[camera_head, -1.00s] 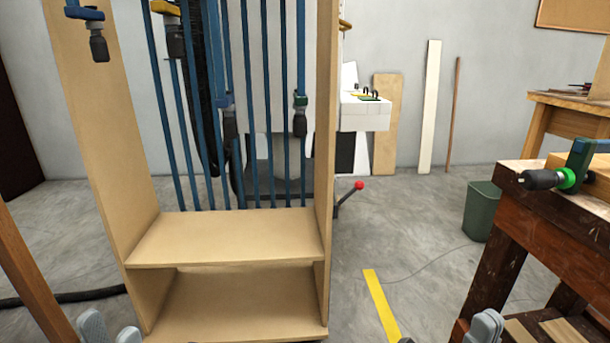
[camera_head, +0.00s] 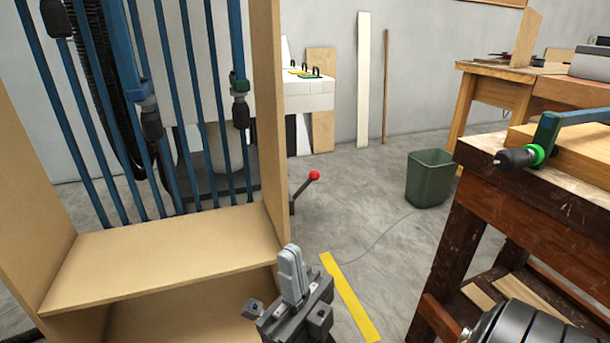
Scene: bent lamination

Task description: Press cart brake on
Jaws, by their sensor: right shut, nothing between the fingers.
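The wooden cart (camera_head: 165,262) stands at the left, with a shelf, tall side panels and several blue bar clamps (camera_head: 200,90) upright in it. A lever with a red ball knob (camera_head: 314,175) sticks up and to the right from beside the cart's right panel; it looks like the brake lever, and its lower end is hidden behind the panel. My right gripper (camera_head: 291,262) is shut and empty, pointing up in front of the cart's lower right corner. It appears below the red knob in the picture, apart from it. My left gripper is not in view.
A dark wooden workbench (camera_head: 480,207) with a blue clamp (camera_head: 545,135) stands at the right. A green bin (camera_head: 430,177) is behind it. A yellow floor strip (camera_head: 350,297) lies between cart and bench, where the concrete floor is mostly open.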

